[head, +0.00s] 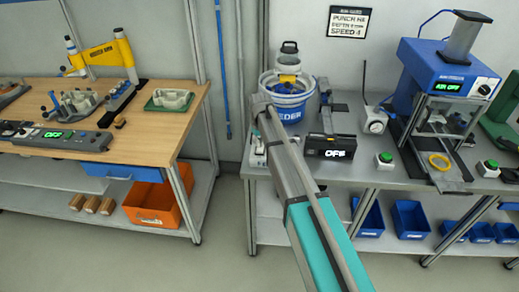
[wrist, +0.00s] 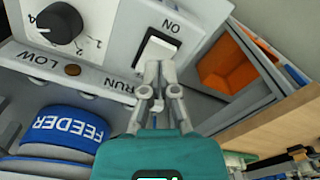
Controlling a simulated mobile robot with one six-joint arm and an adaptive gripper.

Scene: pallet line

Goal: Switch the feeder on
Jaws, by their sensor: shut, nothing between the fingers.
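The feeder (head: 290,112) is a white and blue bowl unit on the grey bench in the head view. Its blue FEEDER label (wrist: 68,128) shows upside down in the wrist view. A light grey control box (wrist: 110,30) carries a white rocker switch (wrist: 154,48) with the word ON beside it. My gripper (wrist: 158,66) is shut and empty, its fingertips in front of the switch's lower part in the picture. I cannot tell whether they touch it. In the head view my arm hides much of the box and the fingers.
A black dial (wrist: 60,22) and a dark brown lamp (wrist: 72,70) are near the switch. A black display (head: 332,147) reads OFF. Green buttons (head: 385,158) and a blue press (head: 447,75) stand to the right. A wooden bench (head: 150,130) is left, across a floor gap.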

